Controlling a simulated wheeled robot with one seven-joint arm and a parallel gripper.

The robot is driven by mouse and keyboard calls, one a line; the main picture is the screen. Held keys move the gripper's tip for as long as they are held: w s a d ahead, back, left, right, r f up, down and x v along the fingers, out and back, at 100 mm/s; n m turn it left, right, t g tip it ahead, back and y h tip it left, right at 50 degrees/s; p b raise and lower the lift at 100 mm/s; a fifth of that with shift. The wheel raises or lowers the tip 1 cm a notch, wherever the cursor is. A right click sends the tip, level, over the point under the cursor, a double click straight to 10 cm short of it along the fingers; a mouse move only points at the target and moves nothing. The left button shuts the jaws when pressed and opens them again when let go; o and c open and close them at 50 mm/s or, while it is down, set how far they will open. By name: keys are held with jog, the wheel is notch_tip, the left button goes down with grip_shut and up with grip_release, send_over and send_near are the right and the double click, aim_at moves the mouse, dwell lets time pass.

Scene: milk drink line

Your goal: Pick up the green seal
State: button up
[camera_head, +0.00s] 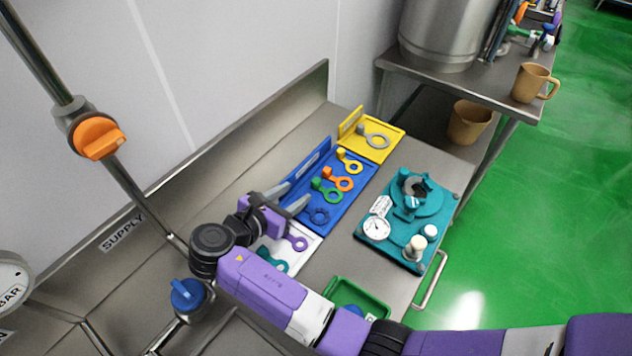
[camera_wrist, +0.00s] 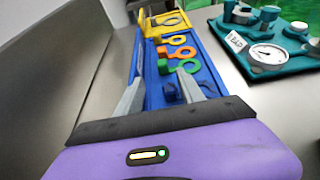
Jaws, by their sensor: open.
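The green seal (camera_head: 333,196), a flat ring with a tab, lies on the blue tray (camera_head: 345,206) between an orange seal (camera_head: 338,178) and a dark blue seal (camera_head: 319,215). In the wrist view the green seal (camera_wrist: 190,67) shows just past the fingertips, its ring partly near the right finger's tip. My gripper (camera_head: 296,195) is open and empty, at the near left part of the blue tray. In the wrist view my gripper (camera_wrist: 161,72) has its fingers spread, with the dark blue seal (camera_wrist: 170,92) seen between them. I cannot tell its height above the tray.
A yellow seal (camera_head: 350,164) lies beyond the orange one. A yellow tray (camera_head: 392,140) holds a grey seal. A white tray (camera_head: 310,243) holds purple and teal seals. A teal fixture (camera_head: 385,252) with a gauge stands right. The tray's raised blue back wall (camera_head: 305,170) is beside my fingers.

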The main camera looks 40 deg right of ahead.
aim_at(313, 183)
jog(key=x, duration=0.3)
jog(key=p+x, duration=0.1)
jog(key=x, duration=0.3)
jog(key=shift+s+d+f, duration=0.15)
jog(key=shift+d+f, duration=0.05)
jog(key=shift+d, duration=0.1)
grip_shut()
